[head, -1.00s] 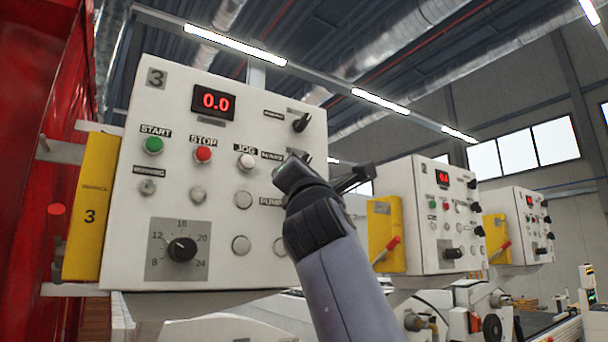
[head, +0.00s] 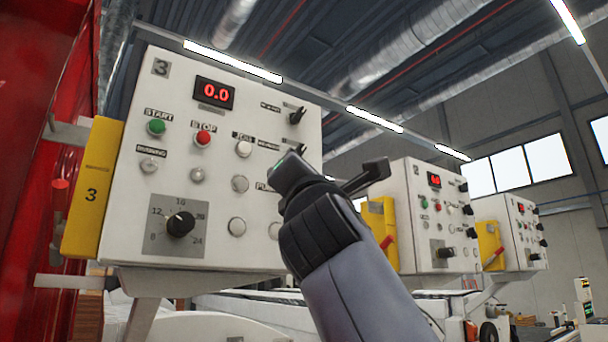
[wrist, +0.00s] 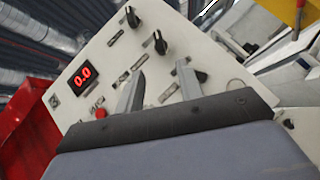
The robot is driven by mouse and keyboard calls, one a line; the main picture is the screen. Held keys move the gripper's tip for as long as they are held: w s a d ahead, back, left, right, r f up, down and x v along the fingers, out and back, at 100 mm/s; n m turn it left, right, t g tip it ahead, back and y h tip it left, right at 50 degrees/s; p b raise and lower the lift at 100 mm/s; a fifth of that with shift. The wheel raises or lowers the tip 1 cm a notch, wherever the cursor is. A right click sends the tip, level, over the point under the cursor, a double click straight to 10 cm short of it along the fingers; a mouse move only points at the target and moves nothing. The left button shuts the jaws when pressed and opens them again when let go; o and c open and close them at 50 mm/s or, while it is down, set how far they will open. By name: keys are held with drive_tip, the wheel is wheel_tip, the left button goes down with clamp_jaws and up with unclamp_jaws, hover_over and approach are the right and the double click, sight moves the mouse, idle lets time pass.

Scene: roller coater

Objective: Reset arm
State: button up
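My arm (head: 345,275) rises from the bottom of the head view in front of the right side of the panel marked 3 (head: 130,185). Its dark end stands before the panel's lower right, hiding some buttons and labels. In the wrist view, the two grey fingers of my gripper (wrist: 160,70) are spread apart with nothing between them. They point toward the panel face, which shows a red 0.0 display (wrist: 84,77), black knobs (wrist: 160,42) and a red button (wrist: 101,113). I cannot tell the distance from fingers to panel.
Two similar white panels (head: 430,215) (head: 512,235) stand farther right. Open air lies above my arm.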

drive_tip(key=shift+r, duration=0.1)
drive_tip(key=p+x, duration=0.8)
drive_tip(key=x, duration=0.2)
drive_tip(key=shift+w+r, duration=0.2)
drive_tip(key=shift+w, duration=0.1)
drive_tip(key=shift+f, duration=0.1)
